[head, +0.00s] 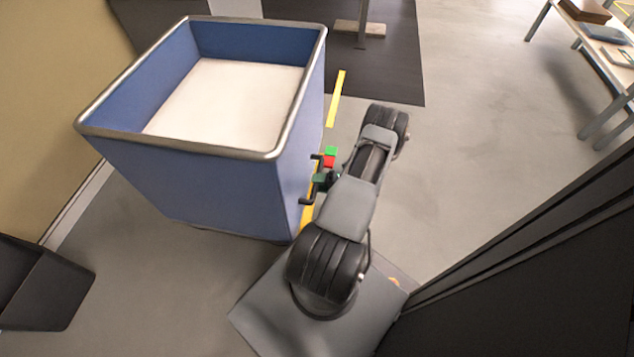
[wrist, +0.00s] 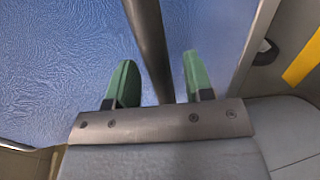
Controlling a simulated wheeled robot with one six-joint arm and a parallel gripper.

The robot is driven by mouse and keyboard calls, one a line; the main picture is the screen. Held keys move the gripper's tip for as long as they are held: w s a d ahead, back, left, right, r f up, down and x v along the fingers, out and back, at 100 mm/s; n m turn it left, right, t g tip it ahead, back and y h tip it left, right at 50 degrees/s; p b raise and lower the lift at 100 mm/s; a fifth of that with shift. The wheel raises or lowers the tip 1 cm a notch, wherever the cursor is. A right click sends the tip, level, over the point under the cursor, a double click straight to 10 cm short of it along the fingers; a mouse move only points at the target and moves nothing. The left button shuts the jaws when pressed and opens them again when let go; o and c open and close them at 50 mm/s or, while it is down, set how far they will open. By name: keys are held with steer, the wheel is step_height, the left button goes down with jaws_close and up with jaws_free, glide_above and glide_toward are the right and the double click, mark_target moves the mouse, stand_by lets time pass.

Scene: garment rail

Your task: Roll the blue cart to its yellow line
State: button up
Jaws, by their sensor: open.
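The blue cart (head: 190,185) is a tall, open-topped bin with a metal rim and a pale inside, upright on the floor at left centre. A dark handle bar (head: 307,200) is on its right side. My gripper (head: 324,166) is at that side, its green fingers open. In the wrist view, the handle bar (wrist: 148,35) runs between the open fingers of my gripper (wrist: 157,62), with gaps on both sides, before the blue panel (wrist: 60,60). The yellow line (head: 337,98) runs along the floor right of the cart, partly hidden by cart and arm; it also shows in the wrist view (wrist: 302,60).
A dark mat (head: 395,60) with a stand foot (head: 360,29) lies behind the cart. A tan wall (head: 50,110) and a dark bin (head: 40,285) are at left. A table (head: 600,45) stands at far right. The floor (head: 480,130) between is clear.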

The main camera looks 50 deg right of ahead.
steer(key=p+v, duration=0.2)
steer(key=v, duration=1)
steer(key=shift+s+d, duration=0.2)
steer(key=shift+s, duration=0.15)
steer(key=shift+s, duration=0.1)
